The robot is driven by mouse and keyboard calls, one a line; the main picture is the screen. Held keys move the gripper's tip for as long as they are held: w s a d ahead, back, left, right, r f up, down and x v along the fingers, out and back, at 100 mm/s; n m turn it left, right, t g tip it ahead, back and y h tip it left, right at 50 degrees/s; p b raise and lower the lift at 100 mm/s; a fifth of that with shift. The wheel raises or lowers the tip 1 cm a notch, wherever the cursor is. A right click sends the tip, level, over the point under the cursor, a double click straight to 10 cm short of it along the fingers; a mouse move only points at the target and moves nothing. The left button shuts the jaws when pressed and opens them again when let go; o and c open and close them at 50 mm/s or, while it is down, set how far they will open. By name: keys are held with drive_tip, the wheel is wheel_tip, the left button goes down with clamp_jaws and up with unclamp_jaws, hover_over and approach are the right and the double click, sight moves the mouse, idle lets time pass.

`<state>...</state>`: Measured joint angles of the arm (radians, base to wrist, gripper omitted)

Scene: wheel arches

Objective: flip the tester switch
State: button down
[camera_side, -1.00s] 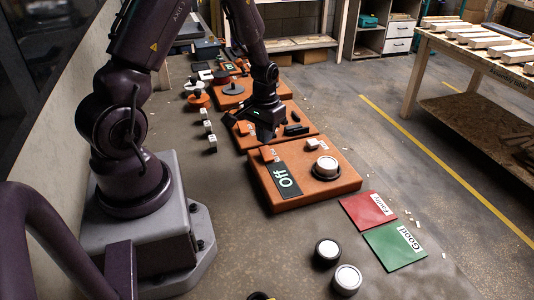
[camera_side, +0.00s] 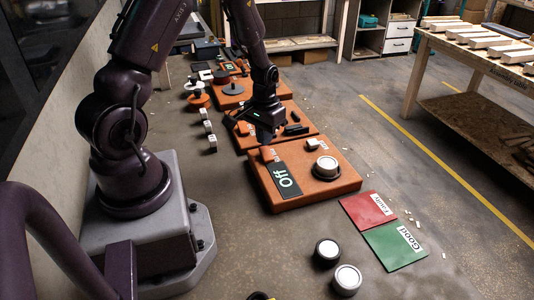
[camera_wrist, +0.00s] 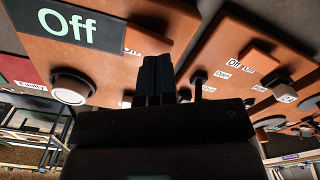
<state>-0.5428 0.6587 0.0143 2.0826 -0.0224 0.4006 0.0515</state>
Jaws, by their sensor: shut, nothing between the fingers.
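The tester is an orange board (camera_side: 340,184) in the side view. It carries a black display (camera_side: 287,180) reading "Off"; the display also shows in the wrist view (camera_wrist: 66,24). A white-topped round part (camera_side: 326,166) sits in a dark ring on the board and also shows in the wrist view (camera_wrist: 72,86). A small orange block (camera_side: 267,154) with a white label stands at the board's far left corner; I cannot tell whether it is the switch. My gripper (camera_side: 265,139) points down close to this block, shut and empty. Contact is unclear, and the dark fingers (camera_wrist: 157,78) hide what lies behind them.
A red "Faulty" card (camera_side: 367,209) and a green "Good" card (camera_side: 394,246) lie right of the tester. Two loose round parts (camera_side: 327,251) (camera_side: 347,279) stand in front. Another orange board (camera_side: 300,118) with black parts lies just beyond, close to my gripper.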

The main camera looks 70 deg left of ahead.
sight(263, 149)
drive_tip(key=shift+f, duration=1.1)
idle(0.3)
drive_tip(key=shift+r, duration=3.55)
drive_tip(key=shift+s+d, duration=0.1)
drive_tip(key=shift+s, duration=0.1)
drive_tip(key=s+d+r+m+t, duration=0.2)
drive_tip(key=s+d+r+m, duration=0.1)
drive_tip(key=d+r, duration=0.6)
drive_tip(key=s+d+r+m+t, duration=0.3)
drive_tip(key=s+d+r, duration=0.3)
drive_tip(key=d+r, duration=0.3)
wheel_tip(263, 149, up, 5)
drive_tip(key=shift+s+f+t, duration=0.1)
drive_tip(key=shift+s+t, duration=0.15)
drive_tip(key=shift+t, duration=0.05)
